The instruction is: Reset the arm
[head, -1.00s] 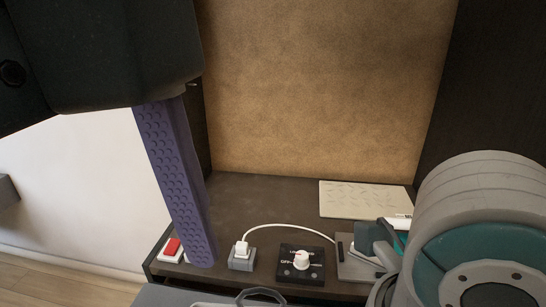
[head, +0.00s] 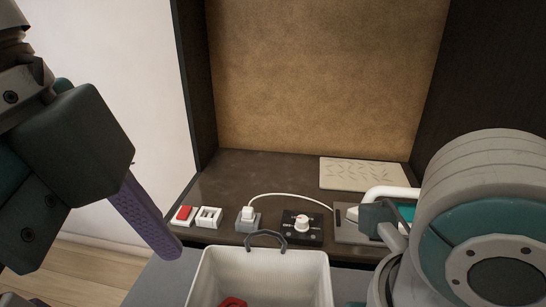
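My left arm comes in from the left. Its gripper (head: 145,208) shows as one long purple finger slanting down, left of the vanity counter and apart from the switches. The other finger does not show apart from it, so its opening cannot be told. My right arm fills the right side. Part of my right gripper (head: 380,218) shows over the right part of the counter, by a grey tray (head: 346,212) and a white curved handle (head: 392,191). My arm hides most of it, and I cannot tell whether it holds anything.
On the dark counter (head: 265,168) stand a red switch (head: 183,214), a white switch (head: 208,216), a plugged socket (head: 248,220), a black dial panel (head: 302,227) and a pale patterned mat (head: 362,174). A white bin (head: 215,270) with a red item (head: 233,302) stands in front.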

